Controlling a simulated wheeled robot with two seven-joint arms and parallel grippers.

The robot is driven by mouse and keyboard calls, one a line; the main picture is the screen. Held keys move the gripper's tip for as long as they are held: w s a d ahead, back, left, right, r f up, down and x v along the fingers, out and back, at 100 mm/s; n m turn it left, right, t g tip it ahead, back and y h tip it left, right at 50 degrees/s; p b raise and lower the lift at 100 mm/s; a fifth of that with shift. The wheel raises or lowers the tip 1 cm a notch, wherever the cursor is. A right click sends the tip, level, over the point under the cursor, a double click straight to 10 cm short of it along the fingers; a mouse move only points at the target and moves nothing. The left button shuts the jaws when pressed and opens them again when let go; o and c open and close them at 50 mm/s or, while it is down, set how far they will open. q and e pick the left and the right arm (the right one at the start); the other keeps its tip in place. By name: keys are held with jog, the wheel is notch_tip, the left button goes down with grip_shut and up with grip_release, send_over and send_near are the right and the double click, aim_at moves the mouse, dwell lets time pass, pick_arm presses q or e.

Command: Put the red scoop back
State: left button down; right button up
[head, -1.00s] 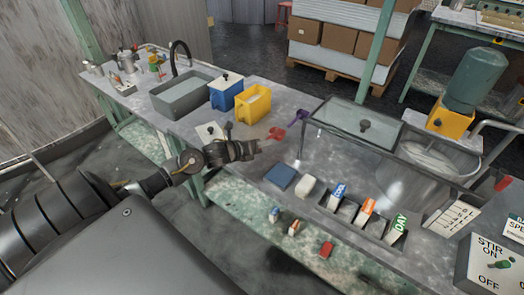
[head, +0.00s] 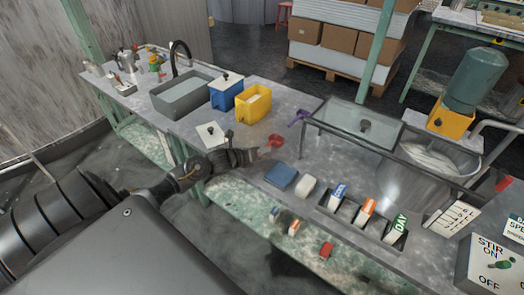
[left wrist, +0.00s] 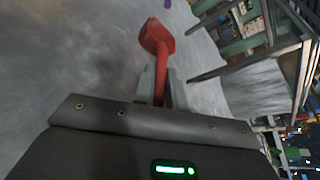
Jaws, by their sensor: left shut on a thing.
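The red scoop (head: 276,141) is in my left gripper (head: 258,155), over the bench in front of the yellow bin. In the left wrist view the scoop (left wrist: 157,42) points away from the gripper (left wrist: 163,88), its handle between the two fingers. The gripper is shut on that handle. I cannot tell whether the scoop touches the bench top. A yellow bin (head: 242,109) with pale contents stands open behind the gripper. A blue bin (head: 217,98) with a white lid stands to its left. My right gripper is not in view.
A purple scoop (head: 299,117) lies right of the yellow bin. A white lid (head: 208,137) lies left of my gripper. A blue sponge-like block (head: 281,176) and a white block (head: 305,186) lie near the front edge. A glass-topped frame (head: 345,118) stands to the right.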

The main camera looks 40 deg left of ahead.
pick_arm(q)
jog(key=c, duration=1.4)
grip_release()
jog(key=shift+c, duration=0.2)
jog(key=shift+r, duration=0.15)
jog(key=v, duration=1.1)
jog(key=shift+s, duration=0.45)
jog(key=shift+s+a, duration=0.1)
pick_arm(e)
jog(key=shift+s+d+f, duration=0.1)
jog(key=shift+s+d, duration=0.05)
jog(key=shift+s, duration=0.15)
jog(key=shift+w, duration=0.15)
